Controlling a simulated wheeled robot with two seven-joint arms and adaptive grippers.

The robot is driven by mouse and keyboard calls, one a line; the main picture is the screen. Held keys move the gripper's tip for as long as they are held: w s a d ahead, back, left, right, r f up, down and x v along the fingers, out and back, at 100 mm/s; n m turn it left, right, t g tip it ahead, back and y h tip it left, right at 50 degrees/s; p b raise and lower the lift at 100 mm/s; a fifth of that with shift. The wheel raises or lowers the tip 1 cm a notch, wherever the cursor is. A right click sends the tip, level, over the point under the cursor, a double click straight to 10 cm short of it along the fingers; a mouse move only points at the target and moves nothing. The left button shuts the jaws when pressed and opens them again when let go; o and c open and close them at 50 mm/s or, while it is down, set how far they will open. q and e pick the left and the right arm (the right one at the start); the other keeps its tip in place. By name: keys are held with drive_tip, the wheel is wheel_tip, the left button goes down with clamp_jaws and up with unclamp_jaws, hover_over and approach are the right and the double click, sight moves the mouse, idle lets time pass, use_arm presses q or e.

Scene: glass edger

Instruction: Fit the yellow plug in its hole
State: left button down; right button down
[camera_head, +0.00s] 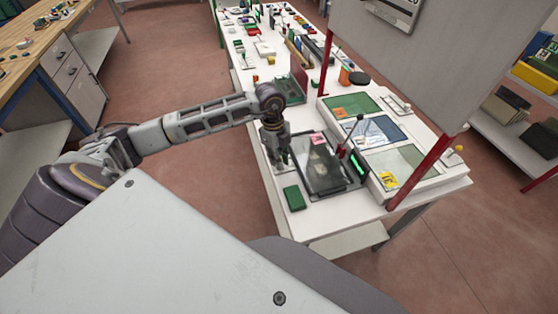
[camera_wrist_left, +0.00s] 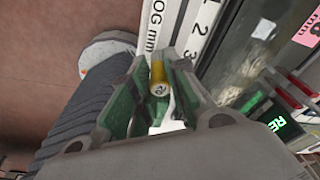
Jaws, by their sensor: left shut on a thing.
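My left gripper (camera_head: 283,158) is above the white bench, at the left edge of a dark glass-topped unit (camera_head: 328,178). In the left wrist view its green-padded fingers (camera_wrist_left: 155,100) are shut on a yellow plug (camera_wrist_left: 158,80), a short cylinder with a dark mark on its pale end. The plug is too small to make out in the head view. I cannot make out the hole. My right gripper is not in view.
A white scale strip (camera_wrist_left: 185,30) with numbers lies beyond the fingers. A lit green display (camera_head: 358,164) and a dark lever stand right of the unit. A green block (camera_head: 293,197) lies in front. Glass panes (camera_head: 380,130) and a red post (camera_head: 420,170) are farther right.

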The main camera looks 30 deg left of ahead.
use_arm(q)
wheel_tip(320, 180, up, 9)
drive_tip(key=shift+f+b, duration=0.1)
drive_tip(key=shift+b, duration=0.35)
drive_tip(key=shift+r, duration=0.2)
idle(0.4)
